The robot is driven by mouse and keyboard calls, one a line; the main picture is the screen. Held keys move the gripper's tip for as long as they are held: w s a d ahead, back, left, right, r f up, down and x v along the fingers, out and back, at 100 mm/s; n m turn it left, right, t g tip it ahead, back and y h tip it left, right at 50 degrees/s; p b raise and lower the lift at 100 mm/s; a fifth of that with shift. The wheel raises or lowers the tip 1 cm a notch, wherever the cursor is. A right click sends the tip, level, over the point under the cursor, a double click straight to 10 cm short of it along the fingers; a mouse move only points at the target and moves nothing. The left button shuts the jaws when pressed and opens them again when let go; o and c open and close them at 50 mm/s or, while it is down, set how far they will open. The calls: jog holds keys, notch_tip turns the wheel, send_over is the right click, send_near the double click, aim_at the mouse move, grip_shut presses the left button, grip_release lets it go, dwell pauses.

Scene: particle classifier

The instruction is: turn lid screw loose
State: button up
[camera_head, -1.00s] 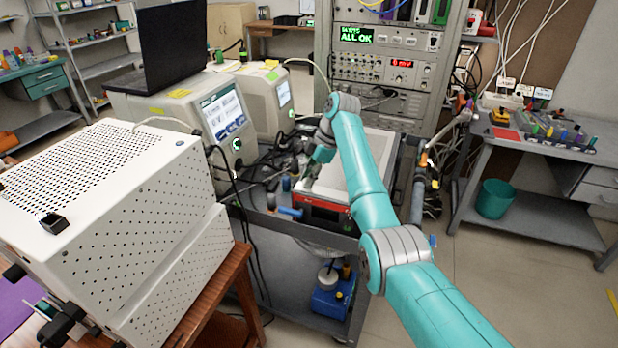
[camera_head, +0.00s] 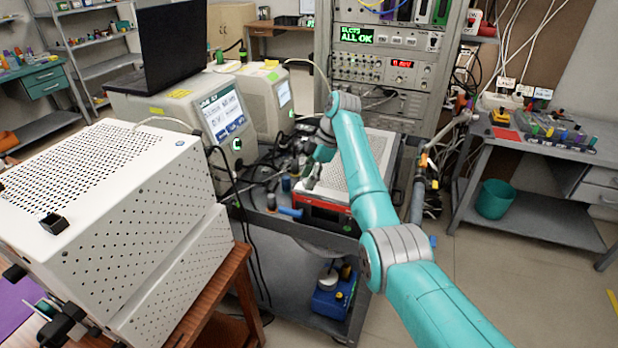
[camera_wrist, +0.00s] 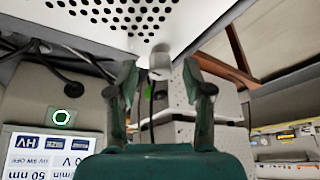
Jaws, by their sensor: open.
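The lid (camera_head: 382,150) is a pale perforated plate on the red-fronted box (camera_head: 327,214) in the head view. In the wrist view the perforated lid (camera_wrist: 95,14) fills the top of the picture. A small light-grey screw knob (camera_wrist: 160,61) shows at the lid's edge. My gripper (camera_wrist: 160,66) is open, with one dark green finger on each side of the knob and visible gaps between. In the head view my gripper (camera_head: 312,172) is at the box's left side, partly hidden among dark cables and by my arm.
A grey cart (camera_head: 287,231) carries the box, with a blue-handled part (camera_head: 290,211) at its front. Beige instruments with screens (camera_head: 207,115) stand left of the cables. A rack (camera_head: 390,70) stands behind. A large white perforated case (camera_head: 110,200) is at the front left.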

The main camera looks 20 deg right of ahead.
jog(key=v, duration=0.7)
jog(key=shift+d, duration=0.1)
